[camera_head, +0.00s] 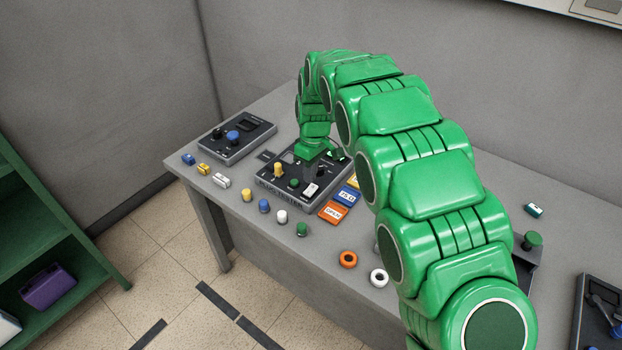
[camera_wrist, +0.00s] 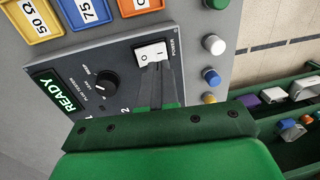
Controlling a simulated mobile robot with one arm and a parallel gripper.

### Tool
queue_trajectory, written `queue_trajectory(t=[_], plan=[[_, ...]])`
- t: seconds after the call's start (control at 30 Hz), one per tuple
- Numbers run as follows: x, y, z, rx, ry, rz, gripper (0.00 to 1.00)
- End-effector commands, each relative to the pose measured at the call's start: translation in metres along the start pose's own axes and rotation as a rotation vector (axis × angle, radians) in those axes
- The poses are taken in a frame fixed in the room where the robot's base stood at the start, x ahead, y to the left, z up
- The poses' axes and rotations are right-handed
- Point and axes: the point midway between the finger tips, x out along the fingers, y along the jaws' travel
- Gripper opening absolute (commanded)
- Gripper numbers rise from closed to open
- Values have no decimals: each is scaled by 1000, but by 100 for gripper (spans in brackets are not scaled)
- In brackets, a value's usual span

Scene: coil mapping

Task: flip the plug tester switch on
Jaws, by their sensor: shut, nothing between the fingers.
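The plug tester (camera_head: 268,181) is a dark box on the grey table, and its panel fills the middle of the wrist view (camera_wrist: 125,62). Its white rocker switch (camera_wrist: 151,54), labelled POWER and marked O and I, is at the panel's edge; in the head view it is the small white piece (camera_head: 311,190). The green READY display (camera_wrist: 58,94) is lit. My gripper (camera_wrist: 157,69) is shut and empty, with its fingertips overlapping the lower part of the rocker. I cannot tell whether they touch it.
A black knob (camera_wrist: 107,83) is beside the switch. Coloured plugs (camera_head: 264,206) stand along the table's front edge. Labelled blocks, including an orange one (camera_head: 333,212), lie right of the tester. Another dark box (camera_head: 237,138) is behind left. A green shelf (camera_head: 50,230) stands left.

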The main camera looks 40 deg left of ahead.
Motion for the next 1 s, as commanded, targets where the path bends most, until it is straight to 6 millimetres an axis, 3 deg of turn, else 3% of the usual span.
queue_trajectory(t=[0.5, 0.7, 1.0], plan=[[-89, -24, 0, 1, 2, 1, 0], [-100, -28, 0, 1, 1, 0, 0], [-100, -28, 0, 0, 1, 0, 0]])
